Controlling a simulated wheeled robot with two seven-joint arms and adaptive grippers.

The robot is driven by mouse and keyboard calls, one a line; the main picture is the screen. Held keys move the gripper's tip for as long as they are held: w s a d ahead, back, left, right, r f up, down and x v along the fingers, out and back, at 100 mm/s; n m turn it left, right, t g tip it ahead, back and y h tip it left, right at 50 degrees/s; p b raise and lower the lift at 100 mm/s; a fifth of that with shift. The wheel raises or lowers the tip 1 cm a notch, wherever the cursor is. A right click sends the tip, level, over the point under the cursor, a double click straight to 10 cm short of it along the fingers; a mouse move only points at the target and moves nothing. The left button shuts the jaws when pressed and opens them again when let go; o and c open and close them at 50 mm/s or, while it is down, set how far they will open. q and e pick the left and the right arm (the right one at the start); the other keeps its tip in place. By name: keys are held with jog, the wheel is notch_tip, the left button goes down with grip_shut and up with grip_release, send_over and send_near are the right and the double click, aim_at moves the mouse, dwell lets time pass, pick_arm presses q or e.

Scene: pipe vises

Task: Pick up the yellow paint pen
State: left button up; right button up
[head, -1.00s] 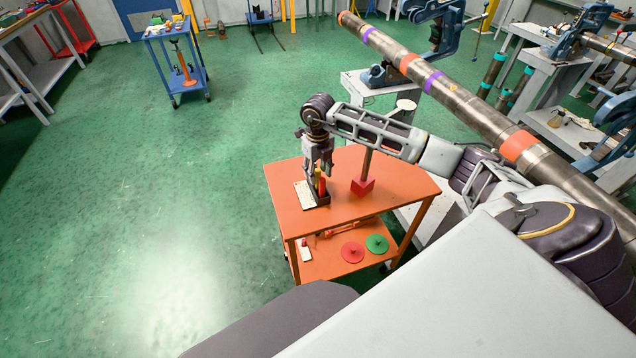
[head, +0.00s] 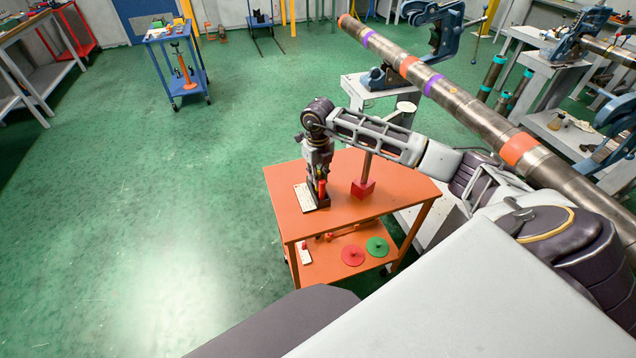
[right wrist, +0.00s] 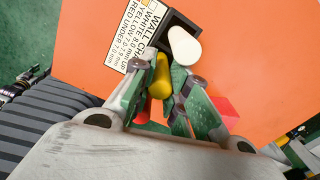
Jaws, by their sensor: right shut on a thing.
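The yellow paint pen (right wrist: 161,84) stands in a dark holder (head: 322,203) on the orange cart (head: 400,185). My right gripper (head: 319,178) is low over the holder. In the right wrist view its fingers (right wrist: 164,76) are shut on the yellow pen, one on each side. A white pen (right wrist: 184,46) stands just beyond the fingertips, and a red pen (right wrist: 142,117) shows partly behind the left finger. The fingers hide the lower part of the yellow pen. My left gripper is not in view.
A white label card (head: 304,197) lies beside the holder. A red block (head: 363,188) with an upright post stands close to the right of the gripper. A long pipe (head: 470,112) runs behind my arm. Red (head: 353,256) and green (head: 377,246) discs lie on the lower shelf.

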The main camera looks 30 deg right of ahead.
jog(key=shift+r, duration=0.1)
grip_shut()
jog(key=shift+r, duration=0.3)
jog(key=shift+r+p, duration=0.55)
jog(key=shift+p, duration=0.05)
notch_tip(320, 180, up, 5)
jog(key=p, duration=0.3)
jog(key=shift+r, duration=0.2)
jog(key=shift+r+p, duration=0.6)
jog(key=shift+r, duration=0.7)
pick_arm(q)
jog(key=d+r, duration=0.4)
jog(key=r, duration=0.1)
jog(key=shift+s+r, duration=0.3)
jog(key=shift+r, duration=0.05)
pick_arm(e)
jog(key=shift+r, duration=0.1)
jog(key=shift+n, duration=0.3)
